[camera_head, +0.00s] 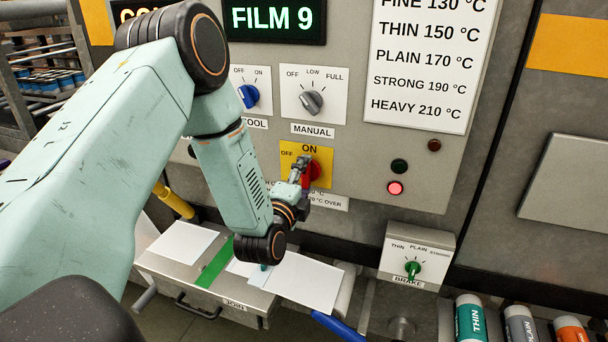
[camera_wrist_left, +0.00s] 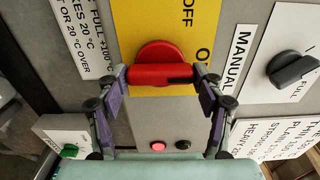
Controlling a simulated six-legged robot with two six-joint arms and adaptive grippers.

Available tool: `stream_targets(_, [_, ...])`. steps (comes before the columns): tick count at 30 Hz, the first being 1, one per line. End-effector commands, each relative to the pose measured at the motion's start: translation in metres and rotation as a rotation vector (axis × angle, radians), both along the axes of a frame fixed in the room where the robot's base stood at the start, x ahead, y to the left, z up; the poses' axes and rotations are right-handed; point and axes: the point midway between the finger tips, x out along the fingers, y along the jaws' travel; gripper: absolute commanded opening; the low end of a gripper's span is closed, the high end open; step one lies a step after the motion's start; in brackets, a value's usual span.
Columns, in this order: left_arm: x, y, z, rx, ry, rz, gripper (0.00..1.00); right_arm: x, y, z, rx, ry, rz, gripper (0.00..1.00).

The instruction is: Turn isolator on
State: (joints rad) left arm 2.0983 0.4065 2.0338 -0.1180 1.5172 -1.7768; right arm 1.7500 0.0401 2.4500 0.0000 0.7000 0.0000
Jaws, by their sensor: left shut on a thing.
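The isolator is a red rotary handle (camera_head: 313,172) on a yellow plate (camera_head: 325,155) with OFF at its left and ON at its top. In the left wrist view the red handle (camera_wrist_left: 158,74) is a bar on a round red base, on the yellow plate (camera_wrist_left: 140,25). The bar runs sideways in that view, roughly in line with the ON marking at the right. My left gripper (camera_head: 303,172) is shut on the handle. Its fingers (camera_wrist_left: 160,76) grip the bar's two ends in the left wrist view. My right gripper is not in view.
A red lamp (camera_head: 395,188) is lit, beside a dark green lamp (camera_head: 399,166). A blue COOL knob (camera_head: 249,96) and a grey MANUAL knob (camera_head: 312,102) are above the isolator. A BRAKE box (camera_head: 415,258) stands lower right. White sheets (camera_head: 305,281) lie on the ledge below.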

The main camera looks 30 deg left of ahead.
Motion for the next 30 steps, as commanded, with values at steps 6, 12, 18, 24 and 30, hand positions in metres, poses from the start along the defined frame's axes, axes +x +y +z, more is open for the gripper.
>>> stream_targets(6, [0.0000, 0.0006, -0.0006, 0.008, 0.002, 0.002, 0.36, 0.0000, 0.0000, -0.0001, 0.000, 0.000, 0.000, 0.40])
stream_targets(12, [0.0001, 0.0006, -0.0005, 0.008, 0.002, 0.002, 0.71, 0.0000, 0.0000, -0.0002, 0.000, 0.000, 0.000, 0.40])
stream_targets(18, [0.0001, 0.0004, -0.0002, 0.006, 0.000, 0.001, 0.88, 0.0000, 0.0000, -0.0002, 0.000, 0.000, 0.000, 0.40])
stream_targets(24, [0.0002, 0.0003, 0.0001, 0.005, 0.000, 0.001, 0.91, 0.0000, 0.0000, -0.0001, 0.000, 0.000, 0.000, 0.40])
stream_targets(30, [-0.0020, -0.0003, 0.0000, 0.005, 0.000, 0.001, 0.91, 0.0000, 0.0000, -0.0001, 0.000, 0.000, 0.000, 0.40])
